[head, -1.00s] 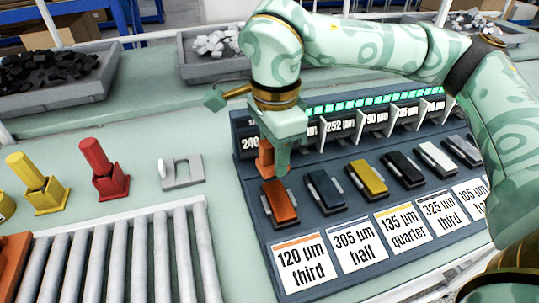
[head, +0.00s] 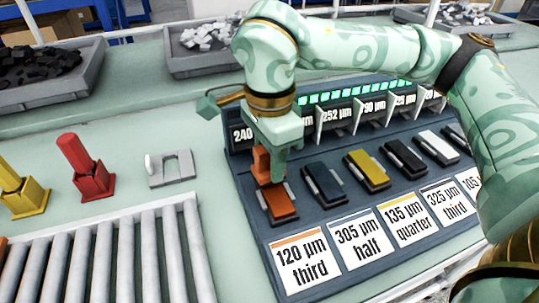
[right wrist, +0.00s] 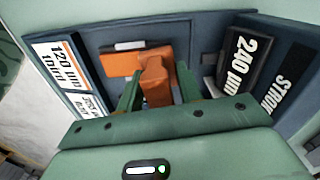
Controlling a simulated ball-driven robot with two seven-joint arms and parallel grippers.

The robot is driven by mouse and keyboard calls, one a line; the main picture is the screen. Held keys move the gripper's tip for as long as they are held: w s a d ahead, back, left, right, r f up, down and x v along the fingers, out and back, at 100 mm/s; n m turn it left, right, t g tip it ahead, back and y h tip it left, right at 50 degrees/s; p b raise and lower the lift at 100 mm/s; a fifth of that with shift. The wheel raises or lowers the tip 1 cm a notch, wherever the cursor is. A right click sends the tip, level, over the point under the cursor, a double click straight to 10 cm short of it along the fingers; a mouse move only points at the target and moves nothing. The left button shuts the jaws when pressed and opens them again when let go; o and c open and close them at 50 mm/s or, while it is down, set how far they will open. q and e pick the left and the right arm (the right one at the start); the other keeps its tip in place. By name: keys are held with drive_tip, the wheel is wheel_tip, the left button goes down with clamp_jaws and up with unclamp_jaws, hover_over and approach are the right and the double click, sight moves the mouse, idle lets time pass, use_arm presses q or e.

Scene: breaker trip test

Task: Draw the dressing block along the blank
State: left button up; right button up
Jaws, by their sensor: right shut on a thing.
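My right gripper (head: 272,160) is shut on an upright orange dressing block (head: 261,165). The block's lower end is at the far end of the orange blank (head: 281,205), the leftmost one in the dark rack, behind the "120 µm third" card (head: 302,262). In the right wrist view the block (right wrist: 155,82) stands between the green fingers (right wrist: 160,98), with the orange blank (right wrist: 119,65) beside it. I cannot tell whether they touch. My left gripper is not in view.
Black, yellow (head: 367,170) and white blanks lie to the right in the rack. Dividers with number labels and a green light strip (head: 350,92) stand behind. Red (head: 85,170) and yellow (head: 20,192) blocks stand left, near rollers (head: 110,255) and a grey bracket (head: 170,168).

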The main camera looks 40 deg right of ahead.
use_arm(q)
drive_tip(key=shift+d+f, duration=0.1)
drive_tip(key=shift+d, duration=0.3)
use_arm(e)
drive_tip(key=shift+f, duration=0.3)
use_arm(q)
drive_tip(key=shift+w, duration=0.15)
